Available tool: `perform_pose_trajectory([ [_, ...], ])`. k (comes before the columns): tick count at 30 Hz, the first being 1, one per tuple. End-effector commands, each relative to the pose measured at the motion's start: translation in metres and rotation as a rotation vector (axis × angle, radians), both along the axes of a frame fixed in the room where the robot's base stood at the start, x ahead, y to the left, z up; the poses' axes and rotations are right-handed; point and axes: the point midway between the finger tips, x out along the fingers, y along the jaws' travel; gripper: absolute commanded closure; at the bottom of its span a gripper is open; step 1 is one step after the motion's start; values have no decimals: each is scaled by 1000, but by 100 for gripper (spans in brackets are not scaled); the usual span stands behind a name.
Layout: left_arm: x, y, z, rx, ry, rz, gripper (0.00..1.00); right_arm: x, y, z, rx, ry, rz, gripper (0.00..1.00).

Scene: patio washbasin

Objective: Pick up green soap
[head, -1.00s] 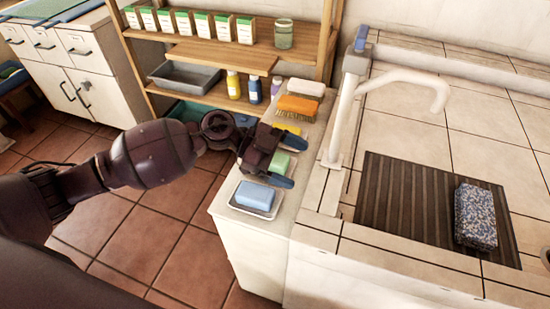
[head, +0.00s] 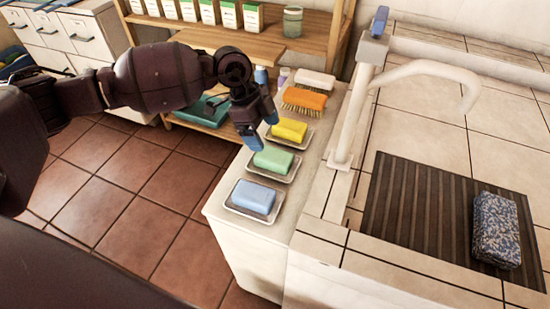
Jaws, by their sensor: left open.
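The green soap (head: 273,159) lies in a small white dish on the narrow counter in the head view. It sits between the blue soap (head: 253,197) at the front and the yellow soap (head: 289,130) behind, each in its own dish. My left gripper (head: 262,130) is open and empty, with its blue-tipped fingers pointing down. In the picture the fingers are just behind and left of the green soap, beside the yellow soap. They look apart from both soaps. My right gripper is not in view.
Behind the yellow soap are an orange brush (head: 304,101) and a white brush (head: 314,79). A white tap (head: 352,110) rises right of the soaps. A speckled sponge (head: 496,230) lies on a dark slatted mat (head: 410,212). A wooden shelf (head: 225,42) stands behind.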

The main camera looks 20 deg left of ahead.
Motion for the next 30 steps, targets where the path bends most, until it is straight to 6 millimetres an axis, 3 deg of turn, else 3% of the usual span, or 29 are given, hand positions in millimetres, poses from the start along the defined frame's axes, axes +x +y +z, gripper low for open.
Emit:
perform_pose_trajectory([
  [1, -1, -4, -12, -1, 6, -1, 15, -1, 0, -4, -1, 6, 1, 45],
  [10, -3, -11, -28, -2, 2, -2, 15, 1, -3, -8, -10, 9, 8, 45],
  [18, -9, -24, -64, -2, 6, -1, 15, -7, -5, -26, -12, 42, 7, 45],
  [27, -9, -26, -65, -3, -1, -1, 15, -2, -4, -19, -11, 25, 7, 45],
  [30, -9, -26, -65, -3, -1, -1, 29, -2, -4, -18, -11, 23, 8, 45],
])
